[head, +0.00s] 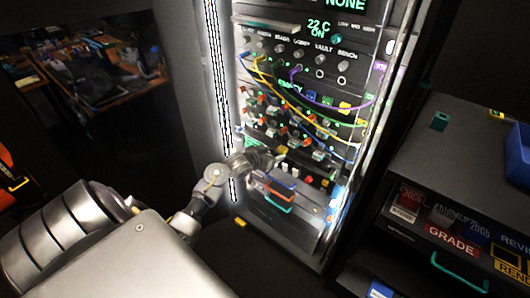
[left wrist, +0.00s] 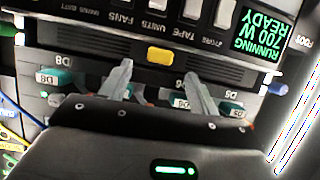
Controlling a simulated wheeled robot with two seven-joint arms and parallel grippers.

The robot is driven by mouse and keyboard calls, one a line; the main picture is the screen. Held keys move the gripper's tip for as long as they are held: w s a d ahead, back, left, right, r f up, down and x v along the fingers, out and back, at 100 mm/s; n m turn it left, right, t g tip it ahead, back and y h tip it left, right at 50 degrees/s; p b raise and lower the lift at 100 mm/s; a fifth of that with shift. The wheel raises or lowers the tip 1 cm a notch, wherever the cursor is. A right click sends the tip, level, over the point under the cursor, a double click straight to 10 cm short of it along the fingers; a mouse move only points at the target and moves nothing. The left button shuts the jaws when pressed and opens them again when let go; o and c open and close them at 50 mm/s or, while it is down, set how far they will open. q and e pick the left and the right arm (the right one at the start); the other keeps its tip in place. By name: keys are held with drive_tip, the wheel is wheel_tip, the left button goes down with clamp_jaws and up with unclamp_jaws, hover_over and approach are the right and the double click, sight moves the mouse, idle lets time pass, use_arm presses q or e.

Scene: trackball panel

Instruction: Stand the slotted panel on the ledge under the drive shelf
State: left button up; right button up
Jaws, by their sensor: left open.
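My left gripper (head: 277,155) is in front of the lower part of the lit rack in the head view. In the left wrist view its two fingers (left wrist: 158,72) are spread and empty, pointing at a yellow button (left wrist: 160,55) on a dark switch strip. Whether they touch the strip I cannot tell. The drive shelf seems to be the row with labelled drives and teal tabs (left wrist: 62,77), partly hidden by the gripper; its drives also show in the head view (head: 300,133). I cannot pick out the slotted panel or the ledge for certain. My right gripper is not in view.
Yellow and purple cables (head: 335,106) loop across the rack front above the gripper. Below it is a front with red and teal handles (head: 277,199). A dark cabinet (head: 470,150) with labelled boxes stands at the right. A lit display (left wrist: 257,35) shows in the wrist view.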

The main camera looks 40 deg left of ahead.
use_arm(q)
drive_tip(key=v, duration=0.6)
drive_tip(key=shift+r, duration=0.1)
idle(0.6)
wheel_tip(320, 180, down, 16)
drive_tip(key=s+g, duration=0.2)
drive_tip(key=s, duration=0.1)
drive_tip(key=s+d+f+m+g, duration=0.1)
drive_tip(key=s+d+f+g, duration=0.1)
drive_tip(key=s+f, duration=0.5)
drive_tip(key=s+d+f+g, duration=0.2)
drive_tip(key=s+f, duration=0.2)
drive_tip(key=f, duration=0.6)
drive_tip(key=s+d+f+g, duration=0.2)
drive_tip(key=s+d+f, duration=0.1)
drive_tip(key=s+f, duration=0.4)
drive_tip(key=s+d+f+g, duration=0.1)
drive_tip(key=s+d+f, duration=0.3)
drive_tip(key=s, duration=0.5)
drive_tip(key=s+d+f+g, duration=0.1)
drive_tip(key=s+d+f, duration=0.2)
drive_tip(key=s, duration=0.7)
drive_tip(key=s+d+f+m+g, duration=0.1)
drive_tip(key=s+d+f+g, duration=0.1)
drive_tip(key=s, duration=0.8)
drive_tip(key=shift+s+d+f+m+g, duration=0.15)
drive_tip(key=shift+d+f+m+g, duration=0.25)
drive_tip(key=shift+d, duration=0.75)
